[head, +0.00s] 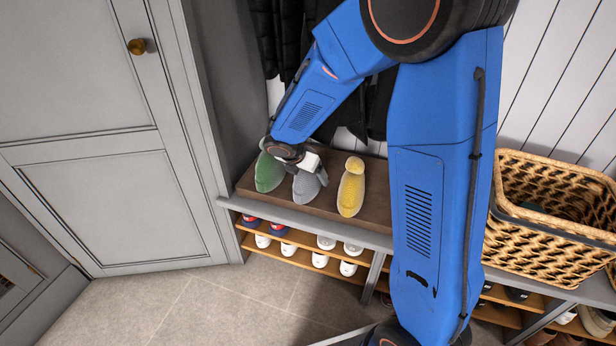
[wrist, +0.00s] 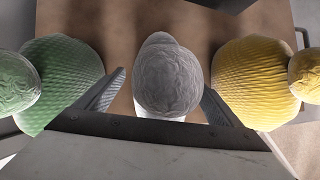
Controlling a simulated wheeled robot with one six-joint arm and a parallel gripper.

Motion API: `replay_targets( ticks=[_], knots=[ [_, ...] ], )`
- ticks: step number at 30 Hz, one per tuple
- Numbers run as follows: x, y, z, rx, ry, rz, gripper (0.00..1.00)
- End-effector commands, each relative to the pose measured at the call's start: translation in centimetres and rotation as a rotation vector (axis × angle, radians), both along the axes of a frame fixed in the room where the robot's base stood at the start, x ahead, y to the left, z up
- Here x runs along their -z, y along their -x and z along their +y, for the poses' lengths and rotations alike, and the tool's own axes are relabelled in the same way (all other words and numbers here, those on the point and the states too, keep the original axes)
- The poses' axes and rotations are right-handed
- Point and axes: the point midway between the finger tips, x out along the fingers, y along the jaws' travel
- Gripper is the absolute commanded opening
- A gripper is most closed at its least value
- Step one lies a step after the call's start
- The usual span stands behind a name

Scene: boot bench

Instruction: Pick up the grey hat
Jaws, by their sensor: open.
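The grey hat (head: 305,186) stands on the brown bench top between a green hat (head: 268,172) and a yellow hat (head: 351,188). In the wrist view the grey hat (wrist: 168,78) is in the middle, between the two fingers of my gripper (wrist: 162,95). My gripper (head: 308,170) is open, with a finger on each side of the grey hat. I cannot tell whether the fingers touch it. In the wrist view the green hat (wrist: 62,75) is left of the left finger and the yellow hat (wrist: 255,80) is right of the right finger.
The bench top (head: 378,208) has shelves of shoes (head: 320,252) below it. A wicker basket (head: 555,205) stands on the right. Dark coats (head: 285,40) hang behind, and a grey cabinet (head: 110,190) is on the left. The neighbouring hats leave little room beside the fingers.

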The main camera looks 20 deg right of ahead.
Motion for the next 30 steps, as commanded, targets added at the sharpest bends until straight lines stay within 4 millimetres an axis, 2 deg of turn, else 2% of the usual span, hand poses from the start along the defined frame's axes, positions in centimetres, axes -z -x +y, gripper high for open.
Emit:
replay_targets(
  ticks=[6, 9, 12, 23, 30],
  knots=[
    [0.0, 0.0, 0.0, 0.000, 0.000, 0.000, 0.86],
    [0.0, 0.0, 0.0, 0.001, 0.000, 0.000, 0.62],
    [0.0, 0.0, 0.0, 0.001, 0.000, 0.000, 0.42],
    [-0.5, 0.0, 0.0, 0.002, -0.001, -0.002, 0.42],
    [-3.5, -0.1, 0.0, 0.002, -0.002, -0.005, 0.42]
  ],
)
